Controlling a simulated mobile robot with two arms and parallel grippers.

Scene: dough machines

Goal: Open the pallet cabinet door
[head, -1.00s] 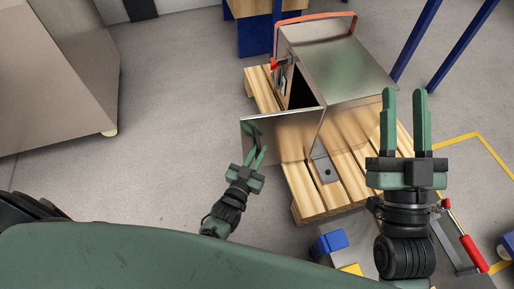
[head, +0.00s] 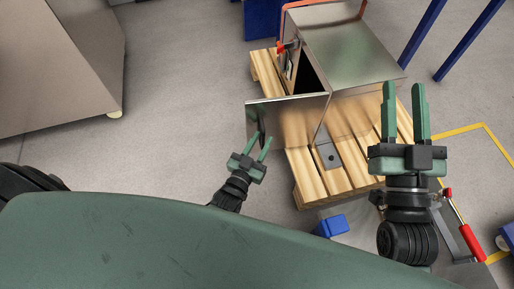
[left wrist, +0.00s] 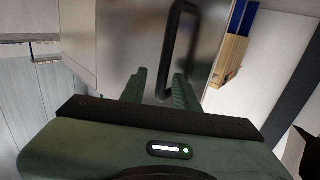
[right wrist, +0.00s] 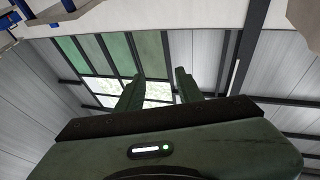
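The metal cabinet (head: 345,45) stands on a wooden pallet (head: 306,178). Its door (head: 290,115) stands swung outward to the left, and a dark opening (head: 308,80) shows behind it. My left gripper (head: 259,142) is open at the door's near face, by its left edge. In the left wrist view, a black bar handle (left wrist: 176,45) on the door (left wrist: 130,40) runs down to between the spread fingers (left wrist: 158,92); I cannot tell whether they touch it. My right gripper (head: 405,100) is open and empty, right of the door; it also shows in the right wrist view (right wrist: 157,85).
A large metal machine (head: 55,65) stands at the left. Blue posts (head: 420,38) stand behind the cabinet at the right. A small blue block (head: 332,226) and a red-handled lever (head: 470,240) are near the pallet's front. Grey floor left of the door is clear.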

